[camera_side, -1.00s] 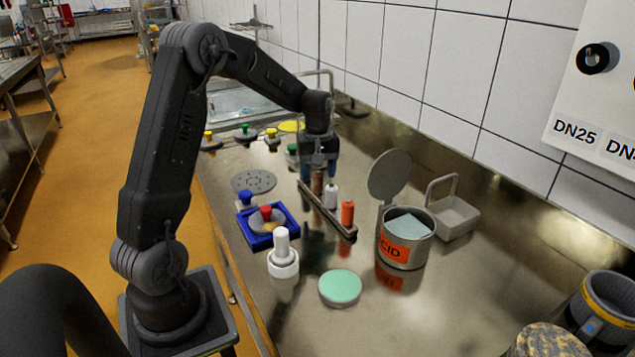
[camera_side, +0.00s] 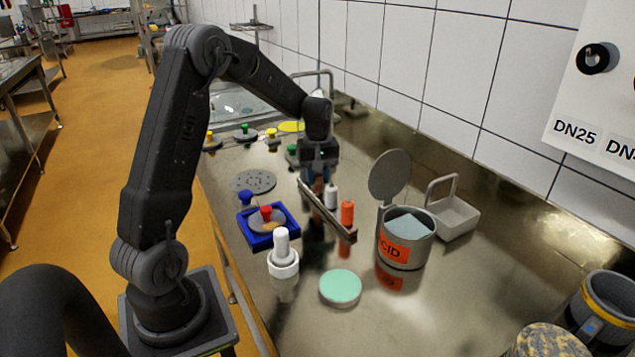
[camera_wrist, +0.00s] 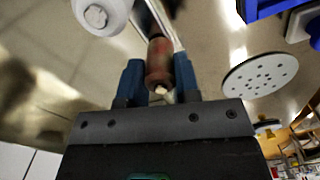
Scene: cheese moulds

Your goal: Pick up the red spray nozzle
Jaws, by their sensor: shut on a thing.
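A dull brownish-red nozzle (camera_wrist: 158,62) with a pale tip is between the two blue fingers of my gripper (camera_wrist: 158,80) in the wrist view. The fingers are shut on it. In the side view my gripper (camera_side: 318,178) is low over the dark rack (camera_side: 326,213), and the held nozzle is mostly hidden by the fingers. I cannot tell whether it is clear of the rack. A white nozzle (camera_side: 331,197) and a bright orange-red nozzle (camera_side: 347,213) stand upright along the rack, to the right of my gripper. The white nozzle (camera_wrist: 100,15) also shows in the wrist view.
A can marked ACID (camera_side: 407,246) with its lid raised and a grey basket (camera_side: 453,217) stand at right. A blue tray (camera_side: 290,222), a white bottle (camera_side: 282,255) and a green disc (camera_side: 340,288) are nearer. A perforated disc (camera_side: 254,181) lies left.

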